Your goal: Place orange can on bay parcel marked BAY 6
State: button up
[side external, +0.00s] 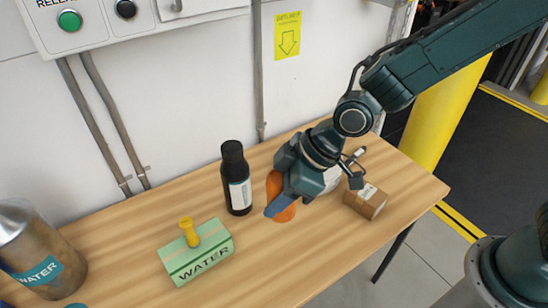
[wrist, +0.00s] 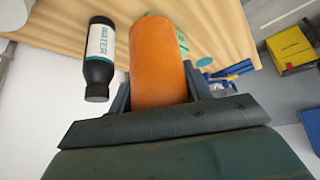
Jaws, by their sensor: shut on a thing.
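The orange can (side external: 274,183) is in my gripper (side external: 281,199), partly hidden behind the fingers in the side view. It is held above the wooden table (side external: 300,262), near the dark bottle. In the wrist view the orange can (wrist: 158,60) stands out large between the two fingers of my gripper (wrist: 158,97), which are shut on it. A small brown parcel (side external: 366,202) with a pale label sits on the table to the right of my gripper. No BAY 6 mark is readable on it, so I cannot tell whether it is the bay parcel.
A dark bottle (side external: 236,178) stands close left of the can. A metal WATER canister (side external: 35,245) is at far left. A pale round thing behind my gripper is partly hidden.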

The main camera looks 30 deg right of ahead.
jog(key=w+d+r+m, duration=0.1)
jog(key=w+d, duration=0.1)
jog(key=d, duration=0.6)
jog(key=w+d+r, duration=0.2)
jog(key=d, duration=0.6)
notch_tip(320, 180, up, 3)
jog(key=t, duration=0.1)
send_over(365, 199)
jog(key=w+d, duration=0.2)
jog(key=shift+a+m, duration=0.15)
jog(key=shift+m, duration=0.25)
jog(key=shift+f, duration=0.1)
notch_tip(365, 199, down, 16)
jog(key=shift+f, duration=0.15)
jog(key=shift+f, duration=1.8)
